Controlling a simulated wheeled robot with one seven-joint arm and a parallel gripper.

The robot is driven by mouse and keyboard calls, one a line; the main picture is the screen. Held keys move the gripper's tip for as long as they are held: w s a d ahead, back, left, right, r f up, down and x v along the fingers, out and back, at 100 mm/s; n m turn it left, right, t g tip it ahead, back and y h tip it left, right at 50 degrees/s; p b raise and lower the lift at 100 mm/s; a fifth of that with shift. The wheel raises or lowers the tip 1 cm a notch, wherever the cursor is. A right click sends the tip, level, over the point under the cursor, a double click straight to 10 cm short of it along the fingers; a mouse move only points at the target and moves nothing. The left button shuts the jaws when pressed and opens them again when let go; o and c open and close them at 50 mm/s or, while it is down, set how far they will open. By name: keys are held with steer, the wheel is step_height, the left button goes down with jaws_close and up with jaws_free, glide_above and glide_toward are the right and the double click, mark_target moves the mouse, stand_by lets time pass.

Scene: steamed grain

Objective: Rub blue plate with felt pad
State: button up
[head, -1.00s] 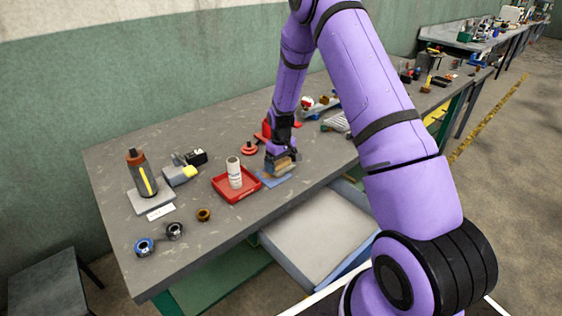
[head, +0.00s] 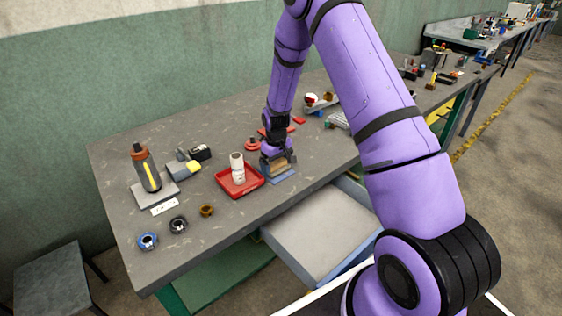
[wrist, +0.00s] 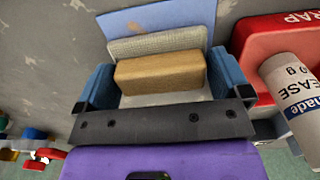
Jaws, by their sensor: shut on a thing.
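The blue plate (head: 284,177) is a thin flat sheet near the table's front edge, right of the red tray. It also shows at the top of the wrist view (wrist: 150,18), partly hidden by the pad. My gripper (head: 277,163) is shut on the felt pad, a grey pad (wrist: 155,43) with a tan wooden block (wrist: 162,73) on top. The block sits between the two blue fingers. The pad is over the plate, near its tray side. I cannot tell for sure whether its underside touches the plate.
The red tray (head: 225,185) with a white labelled tube (head: 238,170) stands close to my gripper's left. A red knobbed part (head: 252,145) lies behind. An open drawer (head: 315,235) juts out below the table front. Rings and a bottle (head: 146,168) stand farther left.

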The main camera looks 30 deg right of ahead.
mark_target(284, 158)
steer(key=shift+s+a+f, duration=0.1)
steer(key=shift+s+a, duration=0.1)
steer(key=shift+a, duration=0.75)
steer(key=shift+s+a+f, duration=0.1)
steer(key=shift+s+a, duration=0.1)
steer(key=shift+a, duration=0.75)
steer(key=shift+s+a, duration=0.15)
steer(key=shift+c, duration=1.8)
steer(key=shift+w+d+r, duration=0.1)
steer(key=shift+w+d, duration=0.2)
steer(key=shift+d, duration=0.95)
steer(key=shift+w+d+r, duration=0.15)
steer(key=shift+w+d, duration=0.15)
steer(key=shift+d, duration=1)
steer(key=shift+w+d+r, duration=0.1)
steer(key=shift+w+d, duration=0.2)
steer(key=shift+d, duration=0.95)
steer(key=shift+s+f, duration=0.1)
steer(key=shift+f, duration=0.05)
steer(key=shift+a, duration=0.1)
steer(key=shift+s+a+f, duration=0.1)
steer(key=shift+s+a, duration=0.15)
steer(key=shift+a, duration=0.7)
steer(key=shift+s+a+f, duration=0.1)
steer(key=shift+s+a, duration=0.1)
steer(key=shift+a, duration=0.75)
